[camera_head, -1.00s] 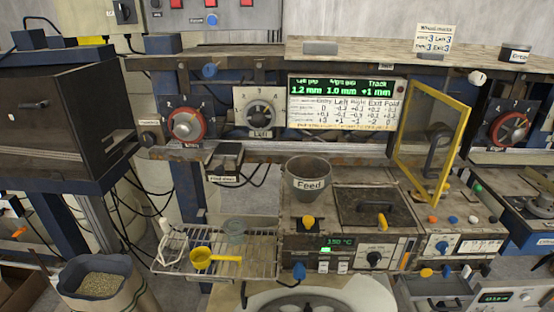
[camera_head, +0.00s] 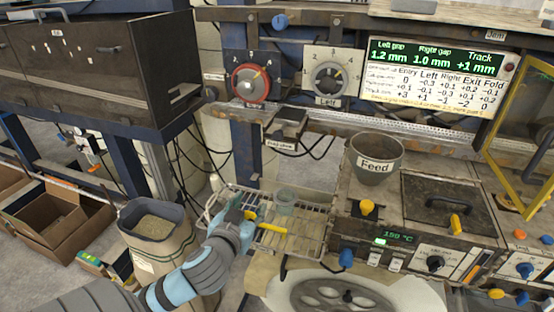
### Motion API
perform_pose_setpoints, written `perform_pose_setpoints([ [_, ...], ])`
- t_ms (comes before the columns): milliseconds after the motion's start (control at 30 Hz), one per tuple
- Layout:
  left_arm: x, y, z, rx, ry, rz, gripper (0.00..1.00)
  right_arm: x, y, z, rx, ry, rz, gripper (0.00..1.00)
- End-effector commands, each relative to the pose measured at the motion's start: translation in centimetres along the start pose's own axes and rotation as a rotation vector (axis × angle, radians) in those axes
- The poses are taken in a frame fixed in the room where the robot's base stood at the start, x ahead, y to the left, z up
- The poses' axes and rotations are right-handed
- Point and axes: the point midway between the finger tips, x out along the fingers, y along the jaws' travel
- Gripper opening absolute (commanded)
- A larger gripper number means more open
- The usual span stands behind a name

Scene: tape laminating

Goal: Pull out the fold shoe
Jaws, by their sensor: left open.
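The dark block that seems to be the fold shoe (camera_head: 290,122) sits under the machine's front rail, left of the feed cup. A small white label (camera_head: 281,146) hangs below it, its text too small to read surely. My left gripper (camera_head: 252,214) is open over the wire rack, below and left of that block and well apart from it. I cannot tell whether the fingers touch the scoop. My right gripper is not in view.
The wire rack (camera_head: 318,232) also holds a clear cup (camera_head: 285,200). The feed cup (camera_head: 375,158) stands on the heater unit at right. Black cables hang beside the block. A sack of pellets (camera_head: 153,226) stands at left, below a dark cabinet (camera_head: 90,70).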

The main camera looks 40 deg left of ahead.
Motion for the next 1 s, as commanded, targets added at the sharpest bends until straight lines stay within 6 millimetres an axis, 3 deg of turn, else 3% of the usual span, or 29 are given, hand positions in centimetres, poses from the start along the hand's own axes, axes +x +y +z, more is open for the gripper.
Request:
perform_pose_setpoints([
  [33,-0.1,-0.1,-3.6,-0.029,0.104,0.015,0.45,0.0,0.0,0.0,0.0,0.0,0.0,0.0],
  [100,-0.6,0.0,-7.6,-0.075,0.223,0.044,0.45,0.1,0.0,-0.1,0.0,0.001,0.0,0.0],
  [200,-1.0,0.3,-10.3,-0.113,0.308,0.075,0.45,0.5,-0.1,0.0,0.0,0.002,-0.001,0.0],
  [367,0.3,0.5,-10.4,-0.125,0.324,0.079,0.45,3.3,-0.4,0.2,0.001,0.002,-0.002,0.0],
  [500,1.9,0.6,-10.5,-0.119,0.323,0.078,0.45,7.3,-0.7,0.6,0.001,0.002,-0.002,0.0],
  [600,4.7,0.6,-12.4,-0.131,0.312,0.076,0.45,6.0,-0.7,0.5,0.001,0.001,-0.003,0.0],
  [800,10.0,0.9,-14.3,-0.125,0.31,0.078,0.45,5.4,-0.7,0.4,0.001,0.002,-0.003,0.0],
  [1000,12.3,1.1,-15.0,-0.12,0.31,0.079,0.45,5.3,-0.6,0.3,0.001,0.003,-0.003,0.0],
])
